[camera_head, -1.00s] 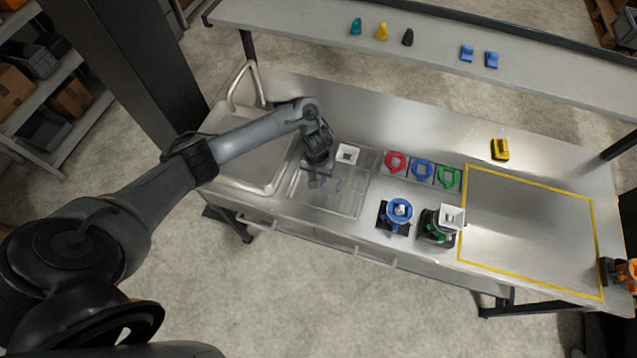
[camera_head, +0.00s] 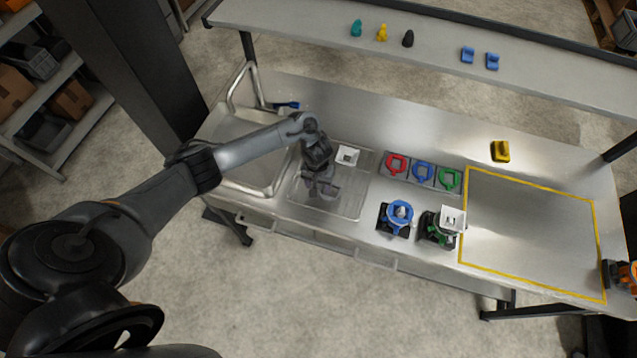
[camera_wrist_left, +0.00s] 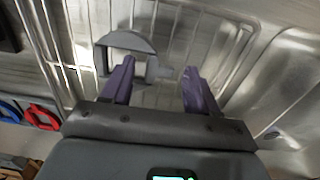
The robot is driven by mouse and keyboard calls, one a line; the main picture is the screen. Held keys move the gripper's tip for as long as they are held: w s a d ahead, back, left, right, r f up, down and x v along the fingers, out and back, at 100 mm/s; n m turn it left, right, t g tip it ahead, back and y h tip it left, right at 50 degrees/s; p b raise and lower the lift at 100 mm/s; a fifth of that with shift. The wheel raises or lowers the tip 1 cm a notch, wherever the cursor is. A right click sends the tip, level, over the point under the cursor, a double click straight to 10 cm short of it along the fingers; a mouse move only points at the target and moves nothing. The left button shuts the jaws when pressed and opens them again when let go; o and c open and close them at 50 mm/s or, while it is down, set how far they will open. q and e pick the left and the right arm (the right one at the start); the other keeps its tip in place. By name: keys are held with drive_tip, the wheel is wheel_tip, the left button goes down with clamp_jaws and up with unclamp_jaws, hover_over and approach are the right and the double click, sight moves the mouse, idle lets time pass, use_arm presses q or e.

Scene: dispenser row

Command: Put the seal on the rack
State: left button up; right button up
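A grey ring-shaped piece with a short tab, which looks like the seal (camera_wrist_left: 108,44), shows in the left wrist view over the wire rack (camera_wrist_left: 70,42). The rack sits in the clear tray area (camera_head: 350,205) right of the sink in the head view. My left gripper (camera_head: 321,192) is over the rack. Its purple fingers in the left wrist view (camera_wrist_left: 158,88) are wide apart, with the tab showing between them and no finger visibly closed on it. Whether the piece rests fully on the wires is hard to tell.
A white square piece (camera_head: 347,155) stands behind the rack. Red (camera_head: 396,164), blue (camera_head: 422,171) and green (camera_head: 449,178) rings lie to its right. Two dispenser-like units (camera_head: 399,214) (camera_head: 450,219) stand in front. The yellow-outlined area (camera_head: 530,235) is clear.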

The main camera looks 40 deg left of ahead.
sight(318, 187)
use_arm(q)
drive_tip(key=shift+r, duration=0.6)
wheel_tip(318, 187, up, 10)
drive_tip(key=r+p, duration=0.1)
drive_tip(key=p, duration=0.5)
drive_tip(key=s+d+m+t+h, duration=0.1)
drive_tip(key=s+d+m+t, duration=0.2)
drive_tip(key=d, duration=0.8)
drive_tip(key=s+d+m+t+h, duration=0.15)
drive_tip(key=d+m, duration=0.25)
drive_tip(key=d, duration=0.7)
drive_tip(key=s+a+r+y, duration=0.1)
drive_tip(key=s+a+r, duration=0.3)
drive_tip(key=s, duration=0.4)
drive_tip(key=s+a+r+y, duration=0.1)
drive_tip(key=s+a+r, duration=0.3)
drive_tip(key=s+a, duration=0.2)
drive_tip(key=s+g, duration=0.1)
drive_tip(key=s, duration=0.1)
drive_tip(key=shift+s+r, duration=0.25)
drive_tip(key=shift+s, duration=0.05)
drive_tip(key=shift+y, duration=0.25)
